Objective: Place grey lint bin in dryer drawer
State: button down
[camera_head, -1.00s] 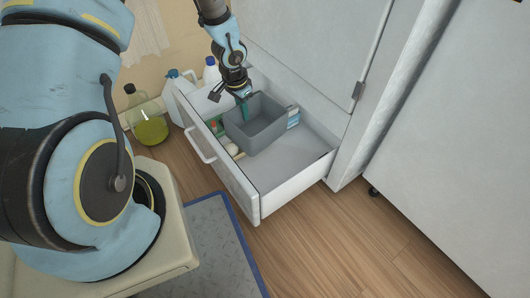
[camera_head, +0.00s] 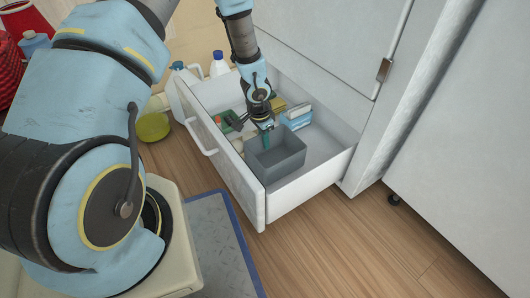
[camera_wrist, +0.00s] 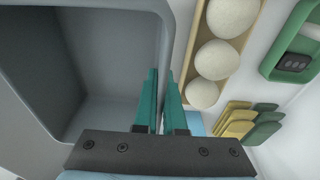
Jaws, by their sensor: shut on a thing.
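The grey lint bin (camera_head: 277,158) is an open-topped box inside the front right part of the open white drawer (camera_head: 235,179). My gripper (camera_head: 267,137) is at the bin's rear left rim, shut on its wall. In the wrist view, the teal fingers of my gripper (camera_wrist: 161,102) straddle the wall of the bin (camera_wrist: 110,60), one inside and one outside. The bin looks roughly level. Whether its underside touches the drawer floor is hidden.
Several white balls in a wooden tray (camera_wrist: 214,60), a green item (camera_wrist: 292,45), and yellow and green pieces (camera_wrist: 240,121) lie beside the bin. A blue and white box (camera_head: 296,116) stands behind it. Bottles (camera_head: 219,64) stand beyond the drawer.

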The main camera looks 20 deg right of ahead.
aim_at(264, 150)
notch_tip(264, 150, down, 4)
jog(key=shift+f+b, duration=0.2)
jog(key=shift+b, duration=0.85)
jog(key=shift+r, duration=0.1)
jog(key=c, duration=1.5)
grip_release()
jog(key=shift+f, duration=0.2)
jog(key=o, duration=0.5)
jog(key=shift+r, duration=0.1)
